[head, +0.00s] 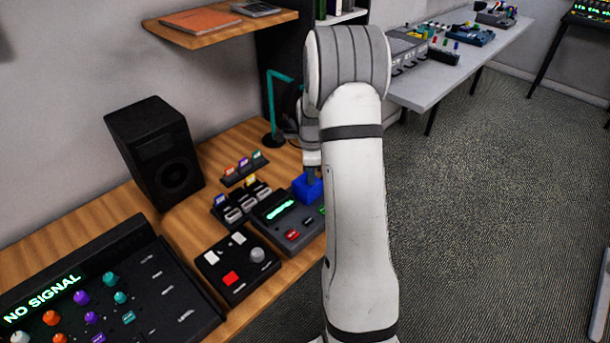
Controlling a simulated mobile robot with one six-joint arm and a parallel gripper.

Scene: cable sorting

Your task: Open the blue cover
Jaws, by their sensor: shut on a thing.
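The blue cover (306,188) is a small blue block shape at the back right corner of a dark grey box with a green display (280,210). My gripper (312,174) points down from above and is shut on the blue cover. The fingers are small and partly hidden by my white arm, which crosses the middle of the view. I cannot tell whether the cover is tilted or flat. My arm also hides the right side of the grey box.
The wooden desk (185,222) also holds a black speaker (155,152), a NO SIGNAL mixer (150,290), a button box (237,265), a switch panel (241,203) and a teal lamp (272,110). A wooden shelf (220,28) hangs above. Open carpet (470,200) lies to the right.

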